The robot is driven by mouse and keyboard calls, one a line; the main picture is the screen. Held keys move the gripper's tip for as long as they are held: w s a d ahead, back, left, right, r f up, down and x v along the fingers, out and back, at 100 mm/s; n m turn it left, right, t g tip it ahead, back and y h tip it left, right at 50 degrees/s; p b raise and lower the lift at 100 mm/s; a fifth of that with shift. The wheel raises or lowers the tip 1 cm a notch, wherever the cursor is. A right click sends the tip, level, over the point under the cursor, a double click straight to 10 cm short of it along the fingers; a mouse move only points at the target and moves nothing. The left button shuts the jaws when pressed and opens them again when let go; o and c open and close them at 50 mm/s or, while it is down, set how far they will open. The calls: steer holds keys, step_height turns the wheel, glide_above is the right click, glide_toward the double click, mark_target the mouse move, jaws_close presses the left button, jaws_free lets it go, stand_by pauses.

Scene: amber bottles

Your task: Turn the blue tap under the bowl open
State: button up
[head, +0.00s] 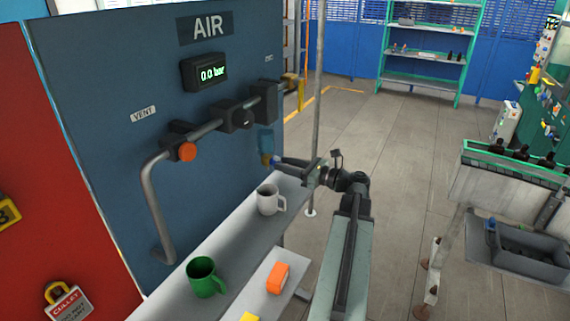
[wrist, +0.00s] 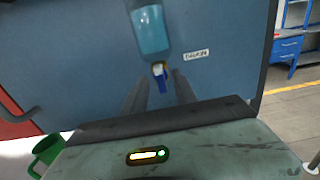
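The translucent blue bowl (head: 265,140) hangs on the dark blue panel at its right side; in the wrist view the bowl (wrist: 150,30) is at the top. The small blue tap (wrist: 162,82) shows just under it, below a pale and yellowish fitting, its handle pointing down in that picture. In the head view the tap is small and partly hidden at my fingertips. My gripper (wrist: 160,73) is open, with a dark finger on each side of the tap. Gaps show between the tap and both fingers. In the head view my gripper (head: 280,161) reaches in from the right.
A white mug (head: 268,200) stands on the grey shelf (head: 238,245) just below my gripper. A green mug (head: 203,277) stands further left on it. An orange block (head: 278,277) lies on a lower surface. The gauge (head: 205,73) reads 0.0 bar.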

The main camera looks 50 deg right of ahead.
steer(key=shift+w+a, duration=0.15)
steer(key=shift+w, duration=0.3)
jaws_close()
